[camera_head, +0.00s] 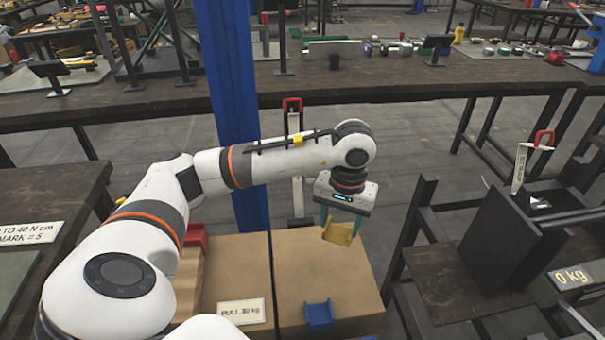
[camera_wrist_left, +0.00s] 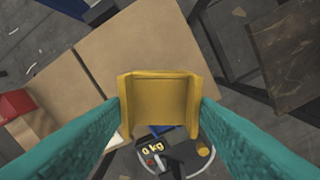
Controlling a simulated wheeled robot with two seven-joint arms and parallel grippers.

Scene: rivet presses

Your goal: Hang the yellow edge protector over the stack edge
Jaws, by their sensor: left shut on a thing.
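The yellow edge protector (camera_head: 338,233) is a short angled piece held between the two teal fingers of my left gripper (camera_head: 340,221). In the left wrist view the protector (camera_wrist_left: 160,96) spans the gap between the fingers (camera_wrist_left: 161,104), which are shut on its two sides. It hangs in the air over the right-hand cardboard box (camera_head: 312,264) of the stack; the gap below it is hard to judge. A blue edge protector (camera_head: 318,314) sits near the front of that box. My right gripper is not in view.
A second box (camera_head: 235,267) stands on the left, with a "PULL 30 kg" card (camera_head: 241,311) and a red object (camera_head: 196,236) nearby. A blue post (camera_head: 229,95) rises behind. A dark metal frame (camera_head: 492,236) with a "0 kg" display (camera_head: 574,276) stands on the right.

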